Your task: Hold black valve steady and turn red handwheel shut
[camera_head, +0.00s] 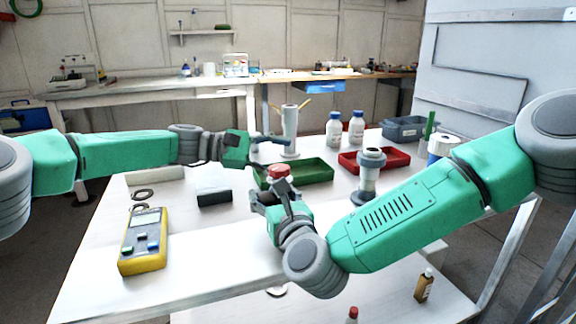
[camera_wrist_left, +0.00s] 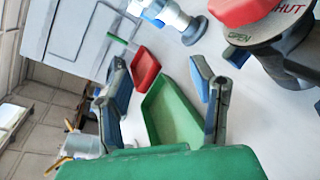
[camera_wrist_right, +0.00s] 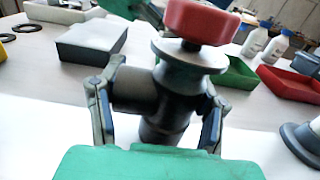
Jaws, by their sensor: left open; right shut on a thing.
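The red handwheel (camera_head: 279,172) sits on top of the black valve (camera_wrist_right: 165,85) near the middle of the table. My right gripper (camera_head: 275,199) is shut on the valve body below the wheel. In the right wrist view its fingers stand on both sides of the body, and the wheel (camera_wrist_right: 201,20) is above them. My left gripper (camera_head: 276,150) is open and empty, above and behind the wheel. In the left wrist view its fingers (camera_wrist_left: 163,85) are spread, with the wheel (camera_wrist_left: 243,10) apart from them at the upper right. OPEN and SHUT labels show below the wheel.
A green tray (camera_head: 318,176) and a red tray (camera_head: 393,161) lie behind the valve. A grey flanged pipe piece (camera_head: 368,172) stands to the right, a white cylinder (camera_head: 290,125) behind. A yellow meter (camera_head: 143,243) and a dark grey block (camera_head: 214,197) lie left. The front table area is clear.

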